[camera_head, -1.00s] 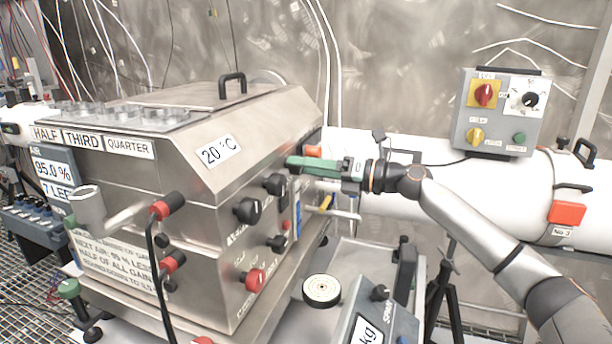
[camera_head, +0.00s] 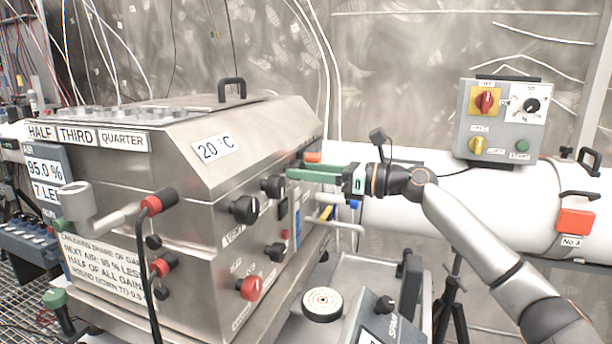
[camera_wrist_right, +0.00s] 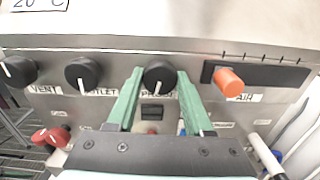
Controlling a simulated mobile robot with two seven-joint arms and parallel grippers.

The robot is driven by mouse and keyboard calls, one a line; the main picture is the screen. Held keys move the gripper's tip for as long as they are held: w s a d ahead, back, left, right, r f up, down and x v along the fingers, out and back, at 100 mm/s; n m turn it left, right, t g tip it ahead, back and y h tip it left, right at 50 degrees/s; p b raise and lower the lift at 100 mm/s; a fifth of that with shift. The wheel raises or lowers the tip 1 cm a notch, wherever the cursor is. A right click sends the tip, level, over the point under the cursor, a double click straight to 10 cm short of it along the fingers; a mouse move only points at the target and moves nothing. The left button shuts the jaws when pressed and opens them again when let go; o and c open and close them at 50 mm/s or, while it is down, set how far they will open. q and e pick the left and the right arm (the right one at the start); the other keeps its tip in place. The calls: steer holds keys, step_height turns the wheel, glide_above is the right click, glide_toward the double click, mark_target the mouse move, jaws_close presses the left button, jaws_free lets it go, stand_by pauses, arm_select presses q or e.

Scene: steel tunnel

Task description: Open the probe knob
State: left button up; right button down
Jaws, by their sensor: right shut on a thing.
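In the right wrist view the probe knob (camera_wrist_right: 159,77) is a round black knob with a white pointer line facing down and slightly left. Its label beneath is partly covered. My right gripper (camera_wrist_right: 157,84) has one green finger on each side of the knob and is shut on it. In the head view my right gripper (camera_head: 291,173) reaches in from the right to the front panel of the steel box (camera_head: 190,210). There its green fingers hide the probe knob. My left gripper is in neither view.
The outlet knob (camera_wrist_right: 85,73) and vent knob (camera_wrist_right: 18,71) sit left of the probe knob, and an orange air slider (camera_wrist_right: 229,81) sits close on the right. Red knobs (camera_head: 249,288) are lower down.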

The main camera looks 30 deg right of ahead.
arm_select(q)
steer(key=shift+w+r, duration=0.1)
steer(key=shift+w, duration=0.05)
arm_select(e)
steer(key=shift+c, duration=1.5)
jaws_free()
arm_select(q)
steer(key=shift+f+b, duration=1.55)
steer(key=shift+b, duration=0.65)
arm_select(e)
steer(key=v, duration=1.2)
steer(key=shift+s, duration=0.25)
steer(key=shift+d, duration=0.15)
